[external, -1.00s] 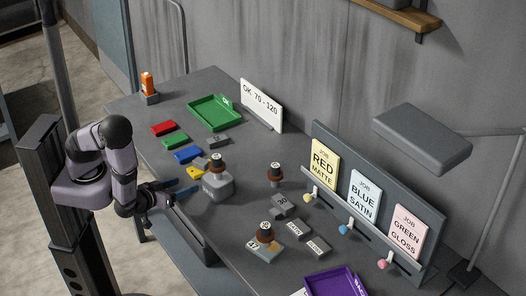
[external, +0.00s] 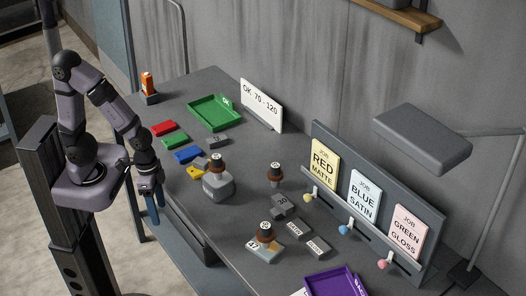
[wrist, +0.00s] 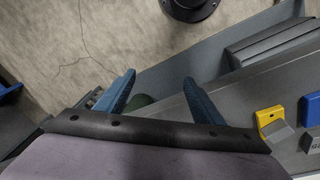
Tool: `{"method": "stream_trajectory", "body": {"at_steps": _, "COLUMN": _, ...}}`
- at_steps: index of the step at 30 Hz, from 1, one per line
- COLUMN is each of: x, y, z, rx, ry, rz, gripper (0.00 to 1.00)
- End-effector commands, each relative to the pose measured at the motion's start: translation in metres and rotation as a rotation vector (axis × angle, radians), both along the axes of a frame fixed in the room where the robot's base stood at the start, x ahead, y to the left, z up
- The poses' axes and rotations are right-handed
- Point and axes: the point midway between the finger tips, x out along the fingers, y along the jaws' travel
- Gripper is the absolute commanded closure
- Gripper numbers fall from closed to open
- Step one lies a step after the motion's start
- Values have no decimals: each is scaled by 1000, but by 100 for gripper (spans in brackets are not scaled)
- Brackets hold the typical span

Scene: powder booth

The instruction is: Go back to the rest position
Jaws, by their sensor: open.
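My gripper (external: 154,207) hangs beside the near left edge of the grey table (external: 245,235), pointing down, with its blue fingers over the floor side. In the wrist view my gripper (wrist: 153,98) shows its two blue fingers spread apart with nothing held between them. Below them are the table's side and the concrete floor.
Red (external: 163,128), green (external: 174,141), blue (external: 188,154) and yellow (external: 199,169) blocks lie near the table's left edge. A grey block (external: 217,186) carries a brown-and-black knob-like piece.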

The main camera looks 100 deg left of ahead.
Motion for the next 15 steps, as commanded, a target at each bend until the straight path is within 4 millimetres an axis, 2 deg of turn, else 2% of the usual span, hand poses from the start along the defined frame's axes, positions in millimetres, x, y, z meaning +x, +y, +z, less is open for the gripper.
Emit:
{"method": "stream_trajectory", "body": {"at_steps": 3, "x": -17, "y": 22, "z": 2, "rx": 52, "ry": 49, "rz": -79, "gripper": 38}}
{"method": "stream_trajectory", "body": {"at_steps": 6, "x": -26, "y": 33, "z": 5, "rx": 78, "ry": 76, "rz": -117, "gripper": 38}}
{"method": "stream_trajectory", "body": {"at_steps": 15, "x": -30, "y": 37, "z": 7, "rx": 91, "ry": 91, "rz": -135, "gripper": 38}}
